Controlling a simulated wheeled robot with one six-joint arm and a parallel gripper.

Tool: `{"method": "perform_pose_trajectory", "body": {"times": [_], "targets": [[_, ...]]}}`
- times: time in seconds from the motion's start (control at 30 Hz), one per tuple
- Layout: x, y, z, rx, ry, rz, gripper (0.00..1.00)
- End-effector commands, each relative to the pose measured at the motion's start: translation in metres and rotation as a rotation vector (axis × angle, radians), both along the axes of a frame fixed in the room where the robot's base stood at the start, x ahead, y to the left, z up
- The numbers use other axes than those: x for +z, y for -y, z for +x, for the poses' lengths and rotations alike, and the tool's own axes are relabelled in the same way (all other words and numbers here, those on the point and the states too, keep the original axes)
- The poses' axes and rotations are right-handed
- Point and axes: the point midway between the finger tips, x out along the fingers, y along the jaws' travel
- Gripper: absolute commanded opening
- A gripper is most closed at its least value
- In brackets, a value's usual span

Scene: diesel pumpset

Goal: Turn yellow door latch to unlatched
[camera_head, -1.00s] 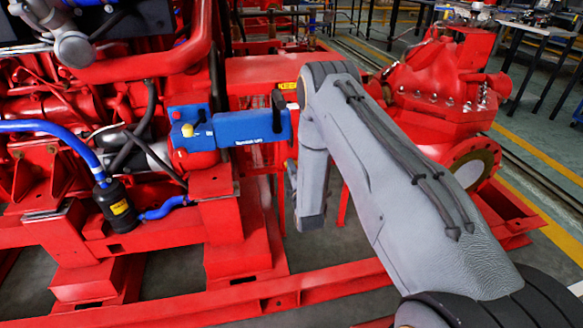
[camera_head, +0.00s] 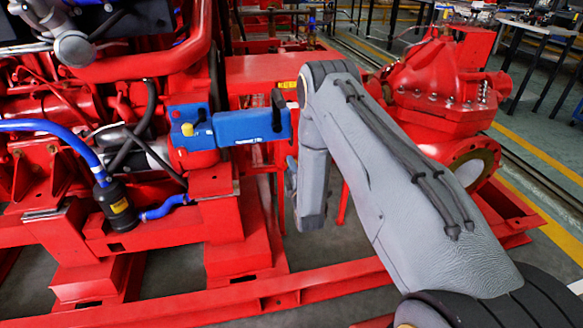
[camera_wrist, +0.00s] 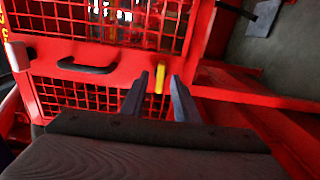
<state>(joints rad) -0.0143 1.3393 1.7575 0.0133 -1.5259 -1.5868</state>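The yellow door latch (camera_wrist: 159,79) shows in the wrist view as a small upright yellow bar on the red mesh door (camera_wrist: 120,62). My gripper (camera_wrist: 160,78) is open, with one dark finger on each side of the latch. The latch stands between the fingertips, with a visible gap at least on its left side; I cannot tell whether either finger touches it. In the head view the latch is hidden and the gripper shows only in part, behind my grey forearm.
A black door handle (camera_wrist: 87,66) sits left of the latch. Red frame beams (camera_wrist: 255,88) run to the right of the door. In the head view a blue box arm (camera_head: 250,126) and a red pump (camera_head: 445,85) stand near my arm.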

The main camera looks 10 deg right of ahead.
Motion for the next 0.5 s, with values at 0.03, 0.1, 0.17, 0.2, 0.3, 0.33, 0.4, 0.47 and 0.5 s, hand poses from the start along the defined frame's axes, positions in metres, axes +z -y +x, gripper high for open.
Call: {"method": "perform_pose_trajectory", "body": {"times": [0.03,0.1,0.17,0.2,0.3,0.33,0.4,0.47,0.5], "targets": [[0.0,0.0,-0.005,0.0,-0.002,0.0,0.28],[0.0,0.0,-0.016,0.0,-0.003,0.0,0.28],[0.0,0.0,-0.026,0.0,-0.003,0.0,0.28],[0.0,0.0,-0.033,0.0,-0.005,0.0,0.28],[0.0,0.0,-0.049,0.0,-0.004,0.0,0.28],[0.0,0.0,-0.053,0.0,-0.003,0.0,0.28],[0.0,0.0,-0.062,0.0,-0.004,0.0,0.28],[0.0,0.0,-0.067,0.0,-0.002,0.0,0.28],[0.0,0.0,-0.07,0.0,-0.002,0.0,0.28]]}}
